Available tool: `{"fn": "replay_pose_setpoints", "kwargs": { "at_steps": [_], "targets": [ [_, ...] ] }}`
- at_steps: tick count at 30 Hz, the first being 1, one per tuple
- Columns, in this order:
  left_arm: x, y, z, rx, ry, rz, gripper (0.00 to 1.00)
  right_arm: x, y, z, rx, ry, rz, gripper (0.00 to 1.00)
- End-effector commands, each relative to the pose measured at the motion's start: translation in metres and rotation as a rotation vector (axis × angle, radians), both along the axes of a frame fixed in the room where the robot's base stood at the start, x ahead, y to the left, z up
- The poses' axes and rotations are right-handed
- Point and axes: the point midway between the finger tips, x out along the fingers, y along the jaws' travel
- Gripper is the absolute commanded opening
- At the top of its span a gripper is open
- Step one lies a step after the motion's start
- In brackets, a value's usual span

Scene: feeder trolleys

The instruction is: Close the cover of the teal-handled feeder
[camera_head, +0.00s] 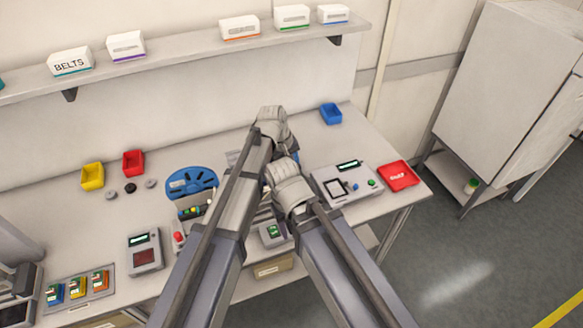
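The feeder is mostly hidden behind my two arms at the middle of the bench, and I cannot make out a teal handle or its cover. A blue reel (191,182) stands upright just left of my arms, with small green and yellow parts in front of it. My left gripper (272,117) reaches farthest, over the middle of the bench. My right gripper (284,172) is just nearer and slightly right of it. The fingers of both are hidden by my wrists, so their opening and any contact do not show.
A device with a green screen (346,183) and a red tray (398,175) stand right of my arms. A handheld unit (145,252) and a tray of coloured packs (79,288) are at left. Yellow (92,176), red (133,163) and blue (330,113) bins stand behind. A shelf (185,58) with boxes runs above.

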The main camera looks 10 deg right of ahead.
Motion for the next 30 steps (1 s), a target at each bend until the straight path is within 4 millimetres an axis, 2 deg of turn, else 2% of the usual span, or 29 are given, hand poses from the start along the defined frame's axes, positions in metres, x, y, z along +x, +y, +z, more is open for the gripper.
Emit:
{"fn": "replay_pose_setpoints", "kwargs": {
  "at_steps": [12,23,30],
  "targets": [
    [0.000,-0.001,0.016,0.000,0.001,-0.001,0.00,0.000,0.000,0.016,0.000,0.000,0.000,0.51],
    [0.000,0.000,0.019,0.000,0.001,0.000,0.00,0.000,0.000,0.019,0.001,0.000,-0.004,0.51],
    [0.001,0.004,0.041,0.000,0.001,0.000,0.00,0.000,0.000,0.041,0.002,0.000,-0.008,0.51]
  ]
}}
